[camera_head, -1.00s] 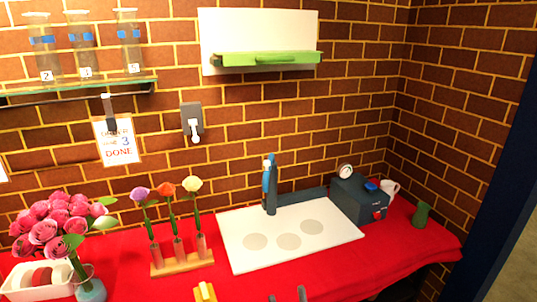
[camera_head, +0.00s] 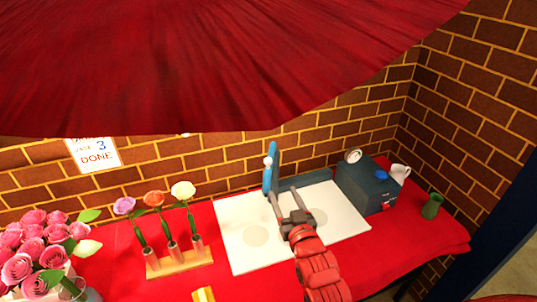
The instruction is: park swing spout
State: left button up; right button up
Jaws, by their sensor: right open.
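The swing spout (camera_head: 267,180) is a blue upright piece with a pale knob, beside a dark post (camera_head: 275,170) at the back of the white board (camera_head: 236,222). My right gripper (camera_head: 282,192) reaches over the board from the front. Its jaws are open, with no object visible between them. The fingertips point toward the spout and post; the left fingertip appears close to the spout's lower end, and I cannot tell whether they touch. The gripper covers part of the board and its round marks. My left gripper is not in view.
A large dark red surface (camera_head: 220,60) fills the top; I cannot tell what it is. A dark box (camera_head: 365,188) and green vase (camera_head: 432,206) stand right. A wooden rack (camera_head: 180,262) with three flowers and pink roses (camera_head: 40,245) stand left.

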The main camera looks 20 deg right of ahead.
aim_at(269, 162)
jog(key=w+p, duration=0.2)
jog(key=w, duration=0.3)
jog(key=w+p, duration=0.2)
jog(key=w, duration=0.3)
jog(key=w+p, duration=0.1)
jog(key=w, duration=0.5)
jog(key=shift+d+r+p, duration=0.1)
jog(key=shift+d+p, duration=0.25)
jog(key=shift+p, duration=0.05)
jog(key=shift+w, duration=0.25)
grip_shut()
dwell(0.4)
